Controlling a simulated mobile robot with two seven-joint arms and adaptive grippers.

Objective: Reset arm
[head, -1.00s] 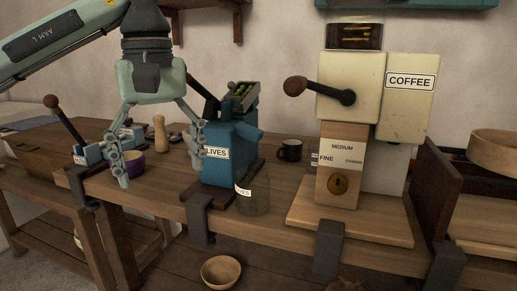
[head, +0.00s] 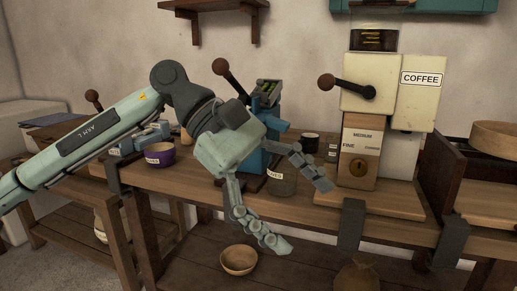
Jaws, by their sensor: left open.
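My left gripper (head: 300,212) is open and empty. It hangs in front of the table's front edge, its fingers spread and pointing down and to the right. The left arm comes in from the left and covers much of the blue olive machine (head: 275,135) behind it. A glass jar with a label (head: 282,180) stands beside that machine, just behind the gripper, partly hidden by a finger. My right gripper is not in view.
A cream coffee grinder (head: 372,90) stands on a wooden base right of the gripper. A wooden bowl (head: 239,260) sits low down.

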